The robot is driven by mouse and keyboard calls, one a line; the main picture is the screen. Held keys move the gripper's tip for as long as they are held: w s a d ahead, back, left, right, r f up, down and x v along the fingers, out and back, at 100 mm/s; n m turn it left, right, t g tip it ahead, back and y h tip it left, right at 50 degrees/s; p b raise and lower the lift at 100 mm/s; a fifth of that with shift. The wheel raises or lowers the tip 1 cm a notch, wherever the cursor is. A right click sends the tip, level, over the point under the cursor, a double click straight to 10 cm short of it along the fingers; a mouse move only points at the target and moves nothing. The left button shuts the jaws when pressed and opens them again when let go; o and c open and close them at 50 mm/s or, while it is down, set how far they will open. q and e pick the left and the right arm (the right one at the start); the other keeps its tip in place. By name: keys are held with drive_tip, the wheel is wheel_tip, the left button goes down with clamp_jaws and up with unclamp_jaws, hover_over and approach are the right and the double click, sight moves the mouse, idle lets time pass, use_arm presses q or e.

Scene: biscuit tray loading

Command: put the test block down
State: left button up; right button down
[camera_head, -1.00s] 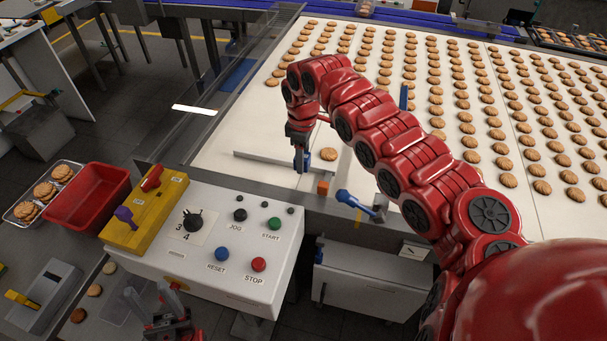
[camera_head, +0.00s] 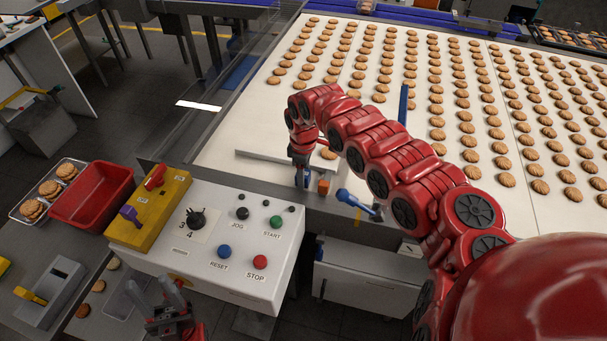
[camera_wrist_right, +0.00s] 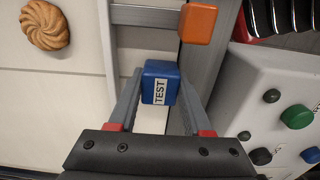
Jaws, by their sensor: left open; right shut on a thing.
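The blue test block (camera_wrist_right: 159,84), with a white TEST label, is between the fingers of my right gripper (camera_wrist_right: 158,100) in the right wrist view. My right gripper (camera_head: 302,183) is shut on it, at the near metal edge of the white belt in the head view. The block is mostly hidden there by the gripper, and I cannot tell whether it touches the surface below. My left gripper (camera_head: 172,300) is open and empty, low in the head view in front of the control panel.
An orange block (camera_head: 323,187) stands just right of the right gripper; it also shows in the wrist view (camera_wrist_right: 198,23). A blue-handled lever (camera_head: 355,202) is further right. The white control panel (camera_head: 190,268) is in front. A biscuit (camera_wrist_right: 45,25) lies on the belt nearby.

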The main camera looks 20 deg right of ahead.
drive_tip(key=shift+f, duration=0.2)
drive_tip(key=shift+c, duration=1.7)
unclamp_jaws()
drive_tip(key=shift+r, duration=0.45)
wheel_tip(320, 180, up, 12)
drive_tip(key=b, duration=0.3)
drive_tip(key=shift+r, duration=0.2)
